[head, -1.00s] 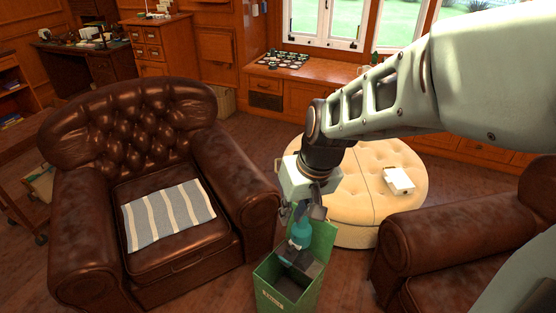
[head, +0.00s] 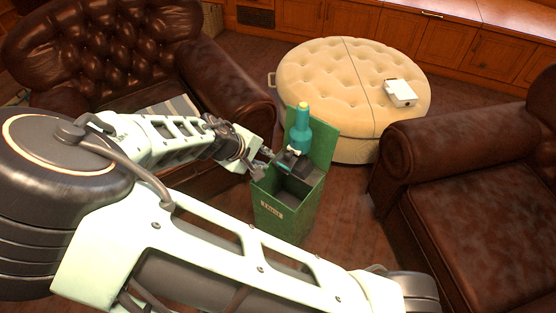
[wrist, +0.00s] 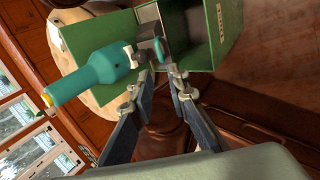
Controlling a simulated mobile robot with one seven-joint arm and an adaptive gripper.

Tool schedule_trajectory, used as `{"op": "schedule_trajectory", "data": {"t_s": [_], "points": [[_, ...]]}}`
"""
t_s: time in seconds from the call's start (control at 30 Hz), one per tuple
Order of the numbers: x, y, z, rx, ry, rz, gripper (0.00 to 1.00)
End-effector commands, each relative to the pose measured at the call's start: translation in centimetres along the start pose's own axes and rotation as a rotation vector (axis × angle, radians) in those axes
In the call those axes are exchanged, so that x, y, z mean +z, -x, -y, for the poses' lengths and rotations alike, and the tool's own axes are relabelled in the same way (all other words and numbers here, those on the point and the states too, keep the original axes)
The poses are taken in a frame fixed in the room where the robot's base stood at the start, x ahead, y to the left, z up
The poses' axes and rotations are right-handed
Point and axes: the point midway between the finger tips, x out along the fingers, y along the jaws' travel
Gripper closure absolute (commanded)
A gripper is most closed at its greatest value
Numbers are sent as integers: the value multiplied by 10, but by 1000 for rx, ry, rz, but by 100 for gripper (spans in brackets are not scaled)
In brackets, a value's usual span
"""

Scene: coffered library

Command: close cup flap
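A green box (head: 284,213) stands on the floor with its lid (head: 325,138) raised at the back. A teal bottle (head: 300,136) with a yellow tip stands upright at the box's back part; it also shows in the wrist view (wrist: 95,75). A dark block with a white piece (head: 291,160) sits by the bottle's base. A small teal disc (wrist: 161,50), possibly the flap, shows beyond my fingertips. I cannot make out a cup clearly. My gripper (wrist: 161,76) is open and empty at the box's left side in the head view, its fingers apart.
A brown leather armchair (head: 105,42) is at the left, and another (head: 475,175) at the right. A round cream ottoman (head: 345,75) with a white object (head: 400,93) stands behind the box. Some wooden floor (head: 345,235) is clear right of the box.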

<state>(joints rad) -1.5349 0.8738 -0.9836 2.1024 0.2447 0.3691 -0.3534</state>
Motion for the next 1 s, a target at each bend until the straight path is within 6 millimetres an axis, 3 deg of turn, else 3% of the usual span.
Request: {"op": "schedule_trajectory", "data": {"t_s": [0.17, 0.6, 0.8, 1.0], "points": [[-1, -15, 1, 10, 5, 0, 85], [0, -93, 0, 8, 4, 1, 85], [-1, -108, 0, 7, 5, 0, 85], [-1, -109, -1, 7, 6, -1, 85]]}}
